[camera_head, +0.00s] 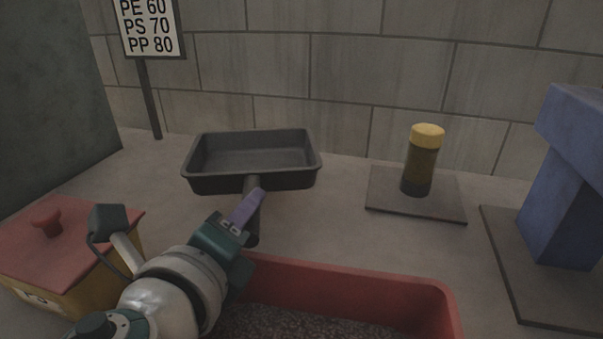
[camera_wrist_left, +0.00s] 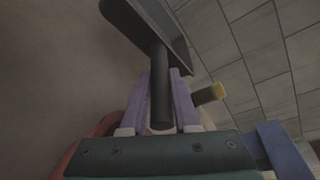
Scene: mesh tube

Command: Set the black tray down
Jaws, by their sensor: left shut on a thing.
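The black tray (camera_head: 252,183) is a shallow rectangular pan with a handle (camera_head: 253,217) at its near side. It looks empty and about level in the head view, near the back wall. My left gripper (camera_head: 251,207) is shut on the handle. In the left wrist view the purple fingers of the gripper (camera_wrist_left: 160,95) stand on both sides of the dark handle (camera_wrist_left: 160,85), and the underside of the tray (camera_wrist_left: 150,22) shows beyond. I cannot tell for sure whether the tray touches the counter. My right gripper is not in view.
A red bin (camera_head: 450,300) with grainy grey contents stands in front. A yellow-capped jar (camera_head: 421,165) stands on a dark plate (camera_head: 385,195) at right, beside a blue stand (camera_head: 560,215). A red-lidded yellow box (camera_head: 75,255) is at left, a sign (camera_head: 148,28) behind.

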